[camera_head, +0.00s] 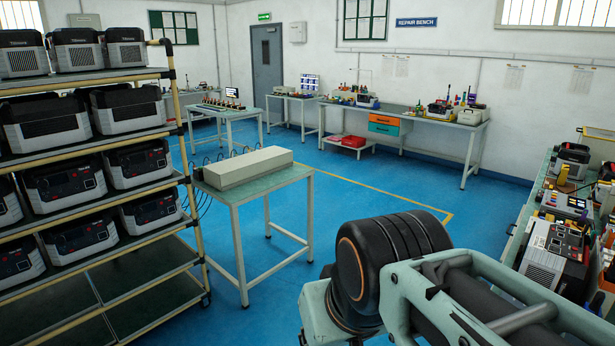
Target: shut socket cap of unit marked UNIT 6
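Several black-and-grey power units stand on the shelves of a rack (83,158) at the left. Among them are a unit (152,208) at the right end of the lower filled shelf, a unit (140,162) above it and a unit (79,239) to its left. They show dark front panels with small displays. No UNIT 6 marking is legible, and no socket cap can be made out at this size. Part of my arm crosses the lower right of the view. My gripper is outside the picture.
A small table (262,186) beside the rack bears a long beige box (243,167) with cables. Workbenches line the back wall, including the repair bench (462,127). A cluttered bench with another unit (553,253) stands at the right. The blue floor (385,190) is clear in the middle.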

